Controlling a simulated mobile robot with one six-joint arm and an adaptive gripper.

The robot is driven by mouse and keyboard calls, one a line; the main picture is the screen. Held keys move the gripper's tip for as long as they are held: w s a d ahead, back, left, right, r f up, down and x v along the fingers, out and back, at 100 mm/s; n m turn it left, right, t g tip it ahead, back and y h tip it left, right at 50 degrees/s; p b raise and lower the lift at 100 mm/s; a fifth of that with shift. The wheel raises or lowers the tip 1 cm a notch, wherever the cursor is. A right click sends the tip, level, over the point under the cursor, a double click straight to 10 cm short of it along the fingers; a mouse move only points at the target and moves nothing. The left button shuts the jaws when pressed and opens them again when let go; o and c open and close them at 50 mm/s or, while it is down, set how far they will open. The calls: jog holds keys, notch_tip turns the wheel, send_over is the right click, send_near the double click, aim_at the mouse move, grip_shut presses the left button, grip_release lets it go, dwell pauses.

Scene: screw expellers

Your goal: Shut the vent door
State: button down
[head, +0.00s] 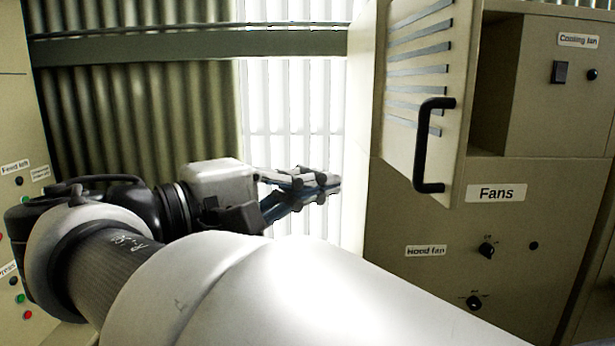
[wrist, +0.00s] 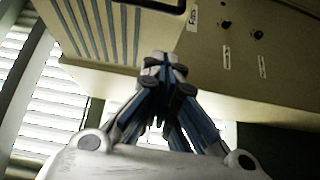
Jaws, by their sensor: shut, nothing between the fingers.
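The vent door (head: 418,85) is a beige panel with grey slats and a black bar handle (head: 430,145). It stands swung open from the upper part of the beige fan cabinet, with the dark opening beside it on the right. In the wrist view the slatted door (wrist: 105,30) is at the top left. My gripper (head: 335,184) is shut and empty. In the head view it is left of the door and handle, with a gap between. In the wrist view its fingertips (wrist: 163,65) show near the door's edge; I cannot tell the depth between them.
The cabinet front carries a "Fans" label (head: 496,193), a "Cooling fan" switch (head: 560,72) and black knobs (head: 487,250). Another panel with buttons (head: 18,200) stands at the far left. A bright slatted window (head: 290,110) lies behind my gripper.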

jog(key=w+d, duration=0.4)
jog(key=d, duration=0.6)
jog(key=shift+d, duration=0.15)
jog(key=shift+f, duration=0.1)
